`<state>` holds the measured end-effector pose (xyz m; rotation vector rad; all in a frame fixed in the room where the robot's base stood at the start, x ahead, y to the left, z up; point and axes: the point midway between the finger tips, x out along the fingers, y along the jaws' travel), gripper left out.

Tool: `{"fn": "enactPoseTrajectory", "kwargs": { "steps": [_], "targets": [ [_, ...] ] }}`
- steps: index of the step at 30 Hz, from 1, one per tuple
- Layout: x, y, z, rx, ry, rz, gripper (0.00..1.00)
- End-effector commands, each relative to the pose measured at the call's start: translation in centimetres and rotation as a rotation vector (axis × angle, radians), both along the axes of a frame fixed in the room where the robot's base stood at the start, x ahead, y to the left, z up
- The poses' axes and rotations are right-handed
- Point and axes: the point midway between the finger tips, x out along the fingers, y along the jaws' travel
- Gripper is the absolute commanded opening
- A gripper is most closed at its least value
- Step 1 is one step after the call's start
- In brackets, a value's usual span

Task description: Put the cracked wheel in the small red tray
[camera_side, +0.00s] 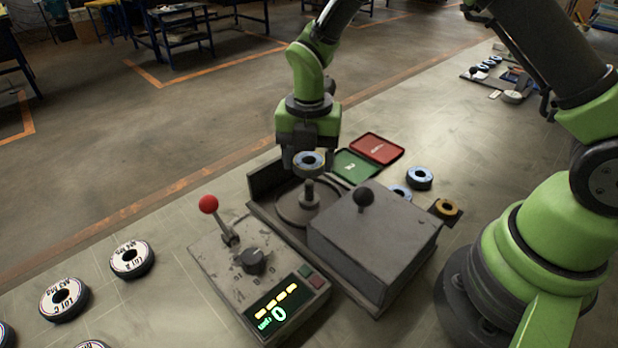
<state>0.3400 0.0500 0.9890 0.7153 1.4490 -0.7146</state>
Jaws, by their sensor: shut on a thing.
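My gripper (308,152) is shut on a small flap disc (308,170) with a blue-and-white face and a dark centre hole. It holds the disc just above the upright post (308,188) of a round plate in a dark metal fixture. I cannot tell from this view whether this disc is cracked. The small red tray (378,149) lies flat behind and to the right of my gripper and looks empty. A green tray (357,165) marked with a number lies in front of it, partly hidden by the fixture.
A grey box (372,238) with a black knob adjoins the fixture. A control box (262,268) with a red-tipped lever and a display reading 0 stands in front. Larger white-labelled discs (132,259) lie left.

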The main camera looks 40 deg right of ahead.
Motion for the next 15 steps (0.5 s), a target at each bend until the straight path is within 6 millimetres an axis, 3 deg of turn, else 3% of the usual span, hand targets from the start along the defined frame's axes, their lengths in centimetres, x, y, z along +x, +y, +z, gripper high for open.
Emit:
{"fn": "enactPoseTrajectory", "kwargs": {
  "steps": [5, 8, 11, 15],
  "targets": [
    [0.4, -0.6, 2.4, 0.000, -0.002, -0.026, 0.34],
    [1.3, -2.8, 2.4, 0.000, 0.000, -0.109, 0.34],
    [2.5, -6.5, 1.6, 0.000, 0.002, -0.247, 0.34],
    [3.5, -12.9, 0.0, 0.000, 0.002, -0.472, 0.34]
  ]
}}
